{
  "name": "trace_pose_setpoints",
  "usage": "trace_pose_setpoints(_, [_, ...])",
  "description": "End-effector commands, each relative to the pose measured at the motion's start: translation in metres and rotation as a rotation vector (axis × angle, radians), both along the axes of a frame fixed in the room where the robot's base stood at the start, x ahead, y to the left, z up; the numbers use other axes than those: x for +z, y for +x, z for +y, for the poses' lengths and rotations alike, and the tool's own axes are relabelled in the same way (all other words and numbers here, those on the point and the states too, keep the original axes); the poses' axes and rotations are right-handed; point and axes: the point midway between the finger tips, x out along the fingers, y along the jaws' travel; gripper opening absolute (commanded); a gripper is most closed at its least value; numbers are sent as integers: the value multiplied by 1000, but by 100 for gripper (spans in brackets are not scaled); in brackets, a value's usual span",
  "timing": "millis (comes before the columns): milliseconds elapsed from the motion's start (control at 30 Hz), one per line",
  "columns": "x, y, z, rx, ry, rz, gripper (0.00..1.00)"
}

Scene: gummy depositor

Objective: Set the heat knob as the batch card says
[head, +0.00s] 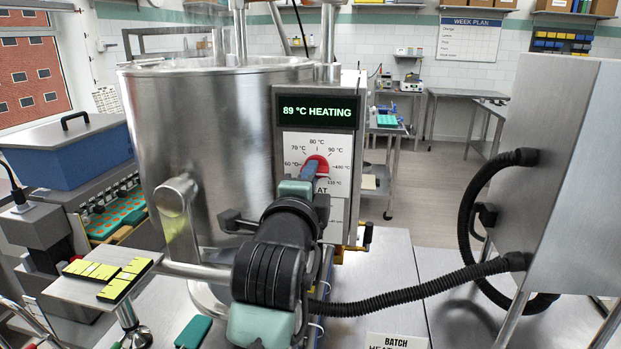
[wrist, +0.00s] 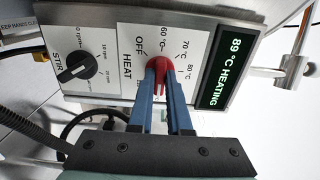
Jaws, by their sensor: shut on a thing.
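The heat knob (head: 322,161) is red and sits on a white dial on the kettle's control panel, with marks from 60 °C upward. It also shows in the wrist view (wrist: 158,65). My gripper (head: 311,170) is shut on it, with a blue finger on either side, as the wrist view shows (wrist: 161,80). The fingers cover part of the knob, so I cannot tell its exact setting. The display (head: 317,111) above reads 89 °C HEATING. The batch card (head: 398,341) is cut off at the bottom edge; only "BATCH" and part of a heat line show.
A black stir knob (wrist: 74,69) is on the same panel. The steel kettle (head: 205,150) stands behind my arm. A black hose (head: 420,292) runs right to a steel cabinet (head: 570,190). A small plate with yellow-green blocks (head: 123,280) is at left.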

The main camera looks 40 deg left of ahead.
Motion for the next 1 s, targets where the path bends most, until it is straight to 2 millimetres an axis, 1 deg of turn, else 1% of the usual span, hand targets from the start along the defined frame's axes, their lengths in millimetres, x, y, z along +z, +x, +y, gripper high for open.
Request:
trace_pose_setpoints(367, [-1, 0, 0, 0, 1, 2, 0])
trace_pose_setpoints(400, [-1, 0, 0, 0, 1, 2, 23])
trace_pose_setpoints(533, [0, 0, 0, 0, 1, 2, 46])
trace_pose_setpoints(867, [0, -1, -1, 0, 1, 1, 46])
trace_pose_setpoints(1000, [-2, -10, -6, 0, 1, 0, 46])
